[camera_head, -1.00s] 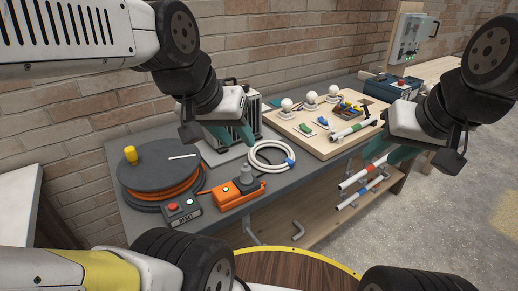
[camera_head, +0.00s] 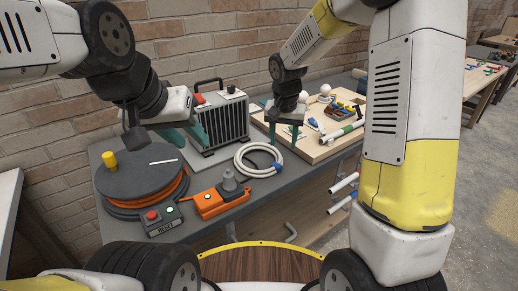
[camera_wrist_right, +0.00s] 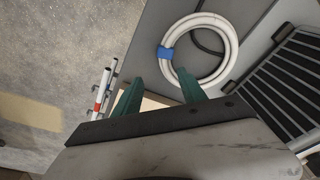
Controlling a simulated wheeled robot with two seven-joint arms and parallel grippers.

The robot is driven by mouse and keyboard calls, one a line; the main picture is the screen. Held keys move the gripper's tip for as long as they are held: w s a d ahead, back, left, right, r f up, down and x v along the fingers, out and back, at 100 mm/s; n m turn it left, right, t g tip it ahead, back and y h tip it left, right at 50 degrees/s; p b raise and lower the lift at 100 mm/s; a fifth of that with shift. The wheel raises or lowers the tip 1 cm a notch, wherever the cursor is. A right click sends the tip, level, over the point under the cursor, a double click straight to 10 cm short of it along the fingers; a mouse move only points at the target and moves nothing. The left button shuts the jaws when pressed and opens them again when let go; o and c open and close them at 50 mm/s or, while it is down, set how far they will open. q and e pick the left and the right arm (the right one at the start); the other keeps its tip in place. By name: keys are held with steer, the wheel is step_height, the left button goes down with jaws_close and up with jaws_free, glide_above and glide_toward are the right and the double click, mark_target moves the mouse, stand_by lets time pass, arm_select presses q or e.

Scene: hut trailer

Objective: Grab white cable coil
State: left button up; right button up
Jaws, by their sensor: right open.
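The white cable coil (camera_head: 240,165) lies flat on the grey workbench, with a blue tie on its right side. It also shows in the right wrist view (camera_wrist_right: 231,45), with a blue tie at its left edge. My right gripper (camera_head: 284,138) is open and empty near the coil's upper right, by the wooden board. In the right wrist view its teal fingers (camera_wrist_right: 160,76) are apart, with the right fingertip close to the coil's lower rim. My left gripper (camera_head: 190,138) is left of the coil, its teal fingers apart and empty, above the bench near the cable reel.
An orange cable reel (camera_head: 130,178), a red-and-green button box (camera_head: 165,220) and an orange socket block (camera_head: 215,204) lie left of the coil. A grey finned heater (camera_head: 222,122) stands behind it. The wooden board (camera_head: 325,150) with bulbs is to the right.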

mark_target(278, 160)
steer(key=w+f, duration=0.1)
steer(key=f, duration=0.2)
steer(key=w+f, duration=0.1)
steer(key=f, duration=0.2)
steer(key=w+a+f, duration=0.1)
steer(key=f, duration=0.3)
steer(key=shift+a, duration=0.1)
jaws_close()
steer(key=shift+r, duration=0.1)
stand_by(1.1)
